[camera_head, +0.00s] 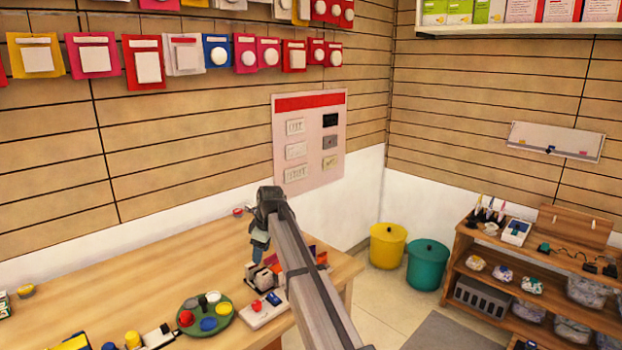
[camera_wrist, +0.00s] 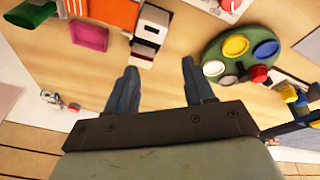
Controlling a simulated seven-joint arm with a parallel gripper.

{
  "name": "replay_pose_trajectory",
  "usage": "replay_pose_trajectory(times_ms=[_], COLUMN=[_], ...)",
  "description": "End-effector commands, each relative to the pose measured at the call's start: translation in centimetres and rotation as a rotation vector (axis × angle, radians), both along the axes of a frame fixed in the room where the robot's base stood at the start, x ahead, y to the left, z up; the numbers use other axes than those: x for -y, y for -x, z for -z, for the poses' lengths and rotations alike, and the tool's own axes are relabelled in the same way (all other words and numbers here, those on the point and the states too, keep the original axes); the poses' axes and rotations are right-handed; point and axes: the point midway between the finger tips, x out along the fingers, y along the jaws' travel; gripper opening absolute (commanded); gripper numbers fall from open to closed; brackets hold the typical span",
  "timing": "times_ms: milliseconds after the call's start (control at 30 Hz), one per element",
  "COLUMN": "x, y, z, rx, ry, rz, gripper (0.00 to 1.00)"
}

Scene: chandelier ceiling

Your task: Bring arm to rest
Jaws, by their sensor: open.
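My gripper (camera_wrist: 160,88) is open in the wrist view, its two dark fingers apart with nothing between them. Bare wooden table (camera_wrist: 165,90) shows between and beyond the fingers. In the head view my arm reaches out over the table (camera_head: 130,265), and my gripper (camera_head: 259,248) hangs down from its far end, above the tabletop near the small items there. How far the fingertips are above the wood cannot be told.
A green round tray (camera_head: 222,325) with coloured discs stands left of my arm, with a white device (camera_head: 266,310) beside it. More small objects sit at the front left. A yellow bin (camera_head: 387,245), a teal bin (camera_head: 427,264) and a wooden shelf (camera_head: 465,243) stand right.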

Motion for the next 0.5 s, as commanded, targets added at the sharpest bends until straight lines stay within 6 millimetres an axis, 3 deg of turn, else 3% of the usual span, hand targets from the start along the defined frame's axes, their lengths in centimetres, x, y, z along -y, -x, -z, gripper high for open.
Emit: replay_pose_trajectory(times_ms=[33, 300, 500], x=[2.7, 14.7, 24.2], y=[-0.9, -5.3, -7.1], z=[0.6, 2.8, 4.2], rx=[0.009, 0.064, 0.102], ry=[-0.031, -0.212, -0.354], rz=[0.076, 0.470, 0.759], gripper=[0.53, 0.53, 0.53])
